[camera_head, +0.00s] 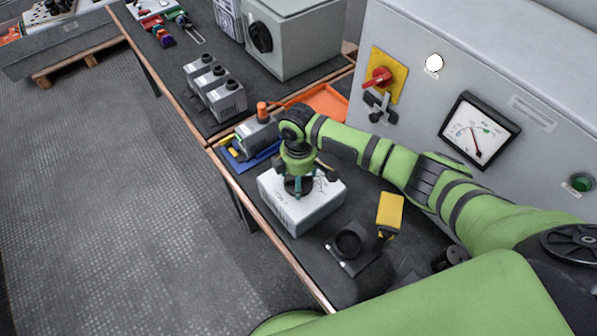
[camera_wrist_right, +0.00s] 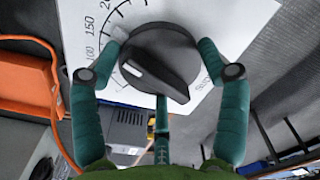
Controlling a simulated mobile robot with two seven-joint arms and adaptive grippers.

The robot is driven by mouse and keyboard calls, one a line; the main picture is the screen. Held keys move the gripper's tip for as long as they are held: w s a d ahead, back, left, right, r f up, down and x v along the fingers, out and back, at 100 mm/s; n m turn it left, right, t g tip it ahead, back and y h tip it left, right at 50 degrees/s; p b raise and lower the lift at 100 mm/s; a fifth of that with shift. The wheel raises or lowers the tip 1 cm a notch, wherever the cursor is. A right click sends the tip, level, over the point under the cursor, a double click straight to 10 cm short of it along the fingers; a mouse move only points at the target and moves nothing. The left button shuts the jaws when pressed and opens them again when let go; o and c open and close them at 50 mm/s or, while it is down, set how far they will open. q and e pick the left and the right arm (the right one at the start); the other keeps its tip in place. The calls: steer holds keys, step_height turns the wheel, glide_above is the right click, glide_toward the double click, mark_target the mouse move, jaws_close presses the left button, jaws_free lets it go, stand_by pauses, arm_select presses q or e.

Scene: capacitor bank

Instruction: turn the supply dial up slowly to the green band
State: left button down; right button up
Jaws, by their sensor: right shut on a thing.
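The supply dial (camera_wrist_right: 160,60) is a round dark grey knob with a raised grip bar, on top of a white supply box (camera_head: 300,212). A printed scale with 100, 150 and 200 shows beside it in the right wrist view. My right gripper (camera_head: 299,184) is over the box from above. Its teal fingers (camera_wrist_right: 163,68) are shut on the dial from both sides. In the head view my gripper mostly hides the dial. A square panel meter (camera_head: 479,130) has a white face and a thin needle; its markings are too small to read. My left gripper is not in view.
A yellow device (camera_head: 389,213) and a dark round fitting (camera_head: 348,243) are on the bench right of the box. An orange tray (camera_head: 322,101) and grey capacitors (camera_head: 214,90) are behind. A red switch (camera_head: 377,78) and green button (camera_head: 580,182) are on the cabinet.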

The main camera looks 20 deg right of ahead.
steer(key=shift+s+m+p, duration=0.15)
steer(key=shift+m+p, duration=0.3)
steer(key=shift+m, duration=0.15)
steer(key=shift+f, duration=0.1)
steer(key=o, duration=1.1)
steer(key=shift+o, duration=0.2)
steer(key=shift+r, duration=0.55)
step_height(320, 180, up, 11)
stand_by(0.5)
